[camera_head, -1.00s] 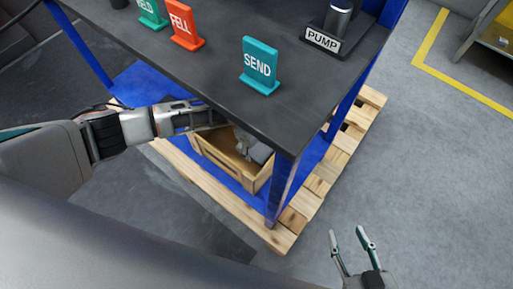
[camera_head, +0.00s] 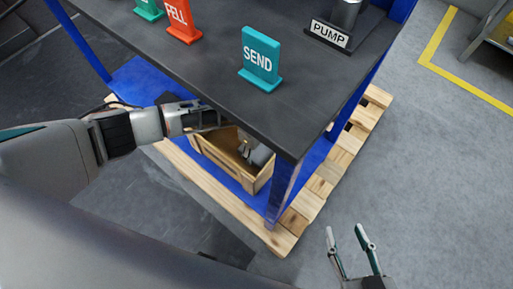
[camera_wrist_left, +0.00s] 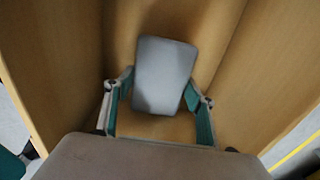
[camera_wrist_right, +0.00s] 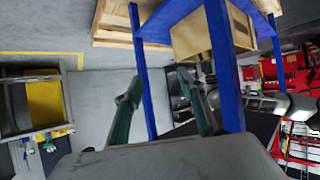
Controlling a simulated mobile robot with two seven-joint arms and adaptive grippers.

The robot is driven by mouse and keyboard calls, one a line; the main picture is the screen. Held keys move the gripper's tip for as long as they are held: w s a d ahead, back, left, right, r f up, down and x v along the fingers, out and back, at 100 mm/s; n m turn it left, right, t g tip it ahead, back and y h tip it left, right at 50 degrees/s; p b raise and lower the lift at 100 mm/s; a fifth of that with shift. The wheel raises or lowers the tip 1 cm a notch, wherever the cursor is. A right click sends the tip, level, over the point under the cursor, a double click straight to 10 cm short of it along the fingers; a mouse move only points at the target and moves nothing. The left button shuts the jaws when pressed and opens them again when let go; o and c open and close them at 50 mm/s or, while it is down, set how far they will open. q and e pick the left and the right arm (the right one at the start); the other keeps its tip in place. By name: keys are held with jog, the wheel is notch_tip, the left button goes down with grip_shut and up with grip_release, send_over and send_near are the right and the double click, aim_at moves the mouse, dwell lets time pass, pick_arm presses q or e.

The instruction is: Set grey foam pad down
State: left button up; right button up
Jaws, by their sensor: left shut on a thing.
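The grey foam pad (camera_wrist_left: 165,62) is held between the two fingers of my left gripper (camera_wrist_left: 159,86), which is shut on it. In the left wrist view it is over the inside of the wooden crate (camera_wrist_left: 250,75). In the head view my left arm reaches under the table top, and the pad (camera_head: 262,155) shows in the crate (camera_head: 232,172), partly hidden by the table. I cannot tell whether the pad touches the crate floor. My right gripper (camera_head: 346,232) is open and empty, out over the floor right of the table.
The dark table top (camera_head: 215,70) overhangs the crate. A blue table leg (camera_head: 281,188) stands close to the crate's right end. The crate rests on a blue shelf above a wooden pallet (camera_head: 335,165). SEND sign (camera_head: 259,60) and PUMP plate (camera_head: 329,35) stand on top.

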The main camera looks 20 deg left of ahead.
pick_arm(q)
jog(key=shift+f, duration=0.15)
jog(key=o, duration=1)
